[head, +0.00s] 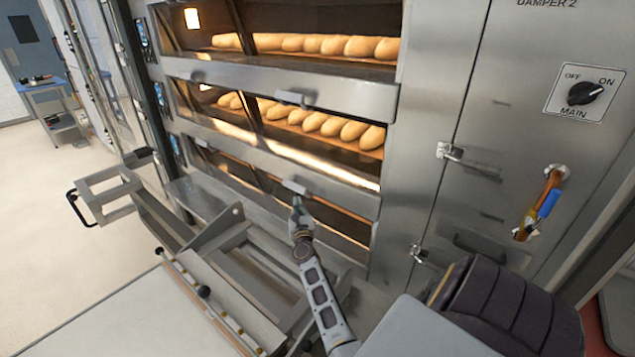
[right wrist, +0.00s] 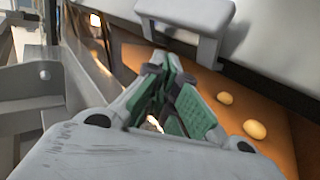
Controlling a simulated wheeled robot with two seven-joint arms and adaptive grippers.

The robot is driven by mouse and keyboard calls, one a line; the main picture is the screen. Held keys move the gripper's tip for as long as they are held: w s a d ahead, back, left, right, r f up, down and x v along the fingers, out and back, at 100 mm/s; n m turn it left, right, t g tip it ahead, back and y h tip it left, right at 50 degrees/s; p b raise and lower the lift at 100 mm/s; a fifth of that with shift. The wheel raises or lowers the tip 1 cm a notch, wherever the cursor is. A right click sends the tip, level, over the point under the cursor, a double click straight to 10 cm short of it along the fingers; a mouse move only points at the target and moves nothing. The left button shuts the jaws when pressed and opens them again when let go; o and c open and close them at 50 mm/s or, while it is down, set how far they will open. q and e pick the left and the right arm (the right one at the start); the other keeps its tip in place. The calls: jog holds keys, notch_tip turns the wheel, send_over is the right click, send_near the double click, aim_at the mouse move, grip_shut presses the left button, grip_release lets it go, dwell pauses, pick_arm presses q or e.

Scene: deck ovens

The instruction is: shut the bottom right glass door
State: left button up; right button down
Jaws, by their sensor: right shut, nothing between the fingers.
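The deck oven fills the middle of the head view. The bottom right glass door (head: 338,218) is the dark pane with an orange glow, low in the oven front. A steel bar with a pale handle (head: 294,187) runs just above it. The handle shows large at the top of the right wrist view (right wrist: 185,14). My right gripper (head: 297,207) is shut and empty, just below the handle; I cannot tell whether they touch. Its green-padded fingers (right wrist: 170,98) point toward the oven front. How far the door stands open is unclear. My left gripper is out of view.
Loaves (head: 322,124) lie in the upper decks. A steel loader frame (head: 215,232) stands in front of the oven at left and below. A control cabinet (head: 520,150) with a knob stands at right. Pale round pieces (right wrist: 255,130) show on an orange surface beside the fingers.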

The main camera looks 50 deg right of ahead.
jog(key=shift+f+b+v, duration=0.15)
jog(key=shift+f+v, duration=0.05)
jog(key=shift+v, duration=0.65)
jog(key=shift+f+b+v, duration=0.15)
jog(key=shift+v, duration=0.7)
jog(key=shift+f+b+v, duration=0.15)
jog(key=shift+f+v, duration=0.05)
jog(key=shift+v, duration=0.65)
jog(key=shift+w+a, duration=0.1)
jog(key=shift+w, duration=0.15)
jog(key=x, duration=0.2)
jog(key=r+p+x, duration=0.1)
jog(key=x, duration=0.2)
jog(key=shift+w+d+r, duration=0.1)
jog(key=shift+d+r, duration=0.05)
jog(key=shift+d, duration=0.15)
